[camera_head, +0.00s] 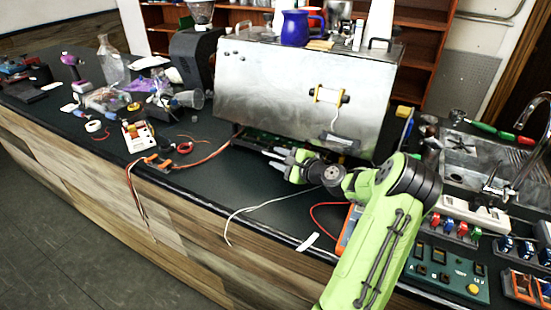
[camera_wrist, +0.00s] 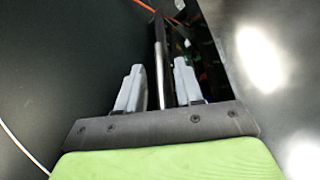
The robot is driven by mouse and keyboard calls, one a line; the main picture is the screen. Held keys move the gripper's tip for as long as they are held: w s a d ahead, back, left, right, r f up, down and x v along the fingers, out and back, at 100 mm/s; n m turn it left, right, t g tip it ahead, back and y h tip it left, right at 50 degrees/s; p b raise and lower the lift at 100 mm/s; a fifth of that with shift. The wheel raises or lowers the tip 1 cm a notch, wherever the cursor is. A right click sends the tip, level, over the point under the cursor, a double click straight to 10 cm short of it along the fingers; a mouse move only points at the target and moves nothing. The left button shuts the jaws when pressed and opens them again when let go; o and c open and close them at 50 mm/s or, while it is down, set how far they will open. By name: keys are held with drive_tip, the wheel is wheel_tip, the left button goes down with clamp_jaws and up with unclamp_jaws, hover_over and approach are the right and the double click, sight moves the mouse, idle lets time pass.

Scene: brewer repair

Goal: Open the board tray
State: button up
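The board tray (camera_head: 262,142) is low in the front of the steel brewer (camera_head: 300,90), with green circuit board showing in a dark slot. In the wrist view the board parts (camera_wrist: 205,50) show at the right, behind a dark edge and a shiny metal bar (camera_wrist: 162,75). My gripper (camera_head: 270,158) is just in front of the slot, low over the dark counter. In the wrist view its two grey fingers (camera_wrist: 159,66) are apart, one on each side of the bar, with small gaps. I cannot tell whether either finger touches it.
Orange and red cables (camera_head: 205,158) and a white wire (camera_head: 265,208) lie on the counter. A sink (camera_head: 490,160), switch panels (camera_head: 440,270) and small connectors crowd the right. A blue mug (camera_head: 295,28) stands on the brewer. Tools and a glass flask (camera_head: 112,65) are at the left.

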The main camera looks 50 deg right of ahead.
drive_tip(key=shift+x, duration=1.05)
clamp_jaws()
